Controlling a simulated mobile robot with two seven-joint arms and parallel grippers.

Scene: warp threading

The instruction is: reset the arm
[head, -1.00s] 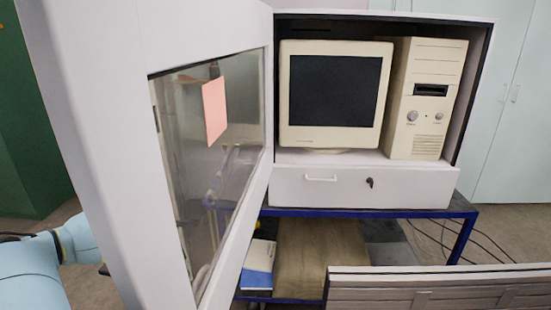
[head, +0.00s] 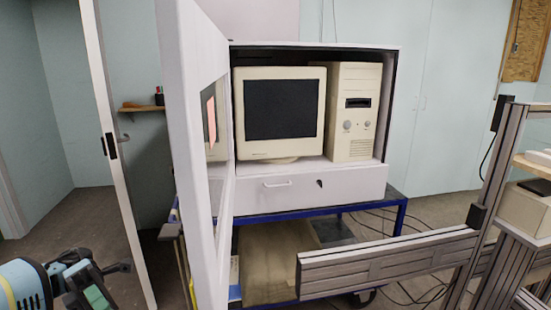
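My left arm comes in at the bottom left corner, with its dark, partly green-trimmed gripper (head: 98,281) in front of the floor. It is left of the open cabinet door (head: 190,130) and apart from it. Its fingers are small and seen at an angle, so I cannot tell whether they are open or shut. I see no object held in it. My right arm and gripper are not in view. The white cabinet (head: 330,180) stands open, with a beige monitor (head: 283,112) and a beige computer tower (head: 350,110) inside.
The cabinet rests on a blue-framed table (head: 400,212). A metal profile frame (head: 390,262) stands in front at the right. A narrow white upright door edge (head: 118,170) is at left. Cables (head: 425,290) lie on the floor. A pink note (head: 211,121) is on the cabinet door.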

